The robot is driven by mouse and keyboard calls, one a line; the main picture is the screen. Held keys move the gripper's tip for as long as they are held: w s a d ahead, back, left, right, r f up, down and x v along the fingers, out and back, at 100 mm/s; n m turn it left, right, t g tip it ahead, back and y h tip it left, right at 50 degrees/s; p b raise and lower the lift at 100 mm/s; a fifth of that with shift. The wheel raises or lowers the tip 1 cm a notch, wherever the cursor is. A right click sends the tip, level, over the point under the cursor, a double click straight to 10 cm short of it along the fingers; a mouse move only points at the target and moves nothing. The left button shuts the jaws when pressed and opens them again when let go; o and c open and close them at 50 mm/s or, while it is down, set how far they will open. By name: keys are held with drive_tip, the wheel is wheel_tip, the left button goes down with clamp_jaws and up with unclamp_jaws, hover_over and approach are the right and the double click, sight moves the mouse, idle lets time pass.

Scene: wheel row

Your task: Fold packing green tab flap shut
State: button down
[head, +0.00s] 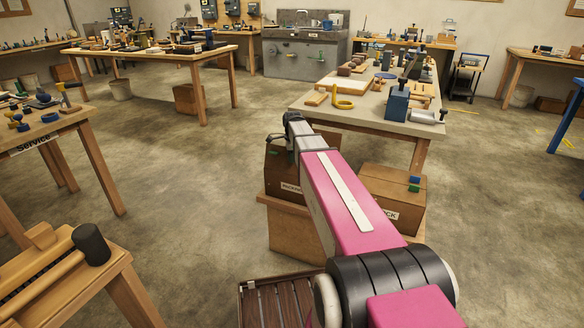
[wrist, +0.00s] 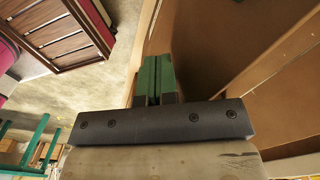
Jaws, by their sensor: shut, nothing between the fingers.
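The packing box (head: 287,187), a brown carton with a partly readable "PACKIN" label, stands on a brown base behind my pink arm. My arm hides much of its top and right side, and I cannot make out its green tab in the head view. My gripper (head: 279,143) is at the box's upper left edge. In the wrist view its two green fingers (wrist: 153,80) are together, with nothing between them. A brown cardboard panel (wrist: 215,50) lies close to the right of the fingers; whether they touch it, and whether it is a flap, I cannot tell.
A second carton (head: 385,185), its label ending in "CK", stands right of my arm with green and blue tabs on top. A workbench (head: 350,112) stands behind the boxes. A slatted wooden piece (head: 280,300) is in front. Floor to the left is open.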

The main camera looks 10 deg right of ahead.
drive_tip(key=w+d, duration=0.3)
drive_tip(key=w, duration=0.2)
drive_tip(key=shift+d, duration=0.3)
idle(0.5)
drive_tip(key=shift+f, duration=0.15)
drive_tip(key=shift+f, duration=3.1)
wheel_tip(320, 180, up, 9)
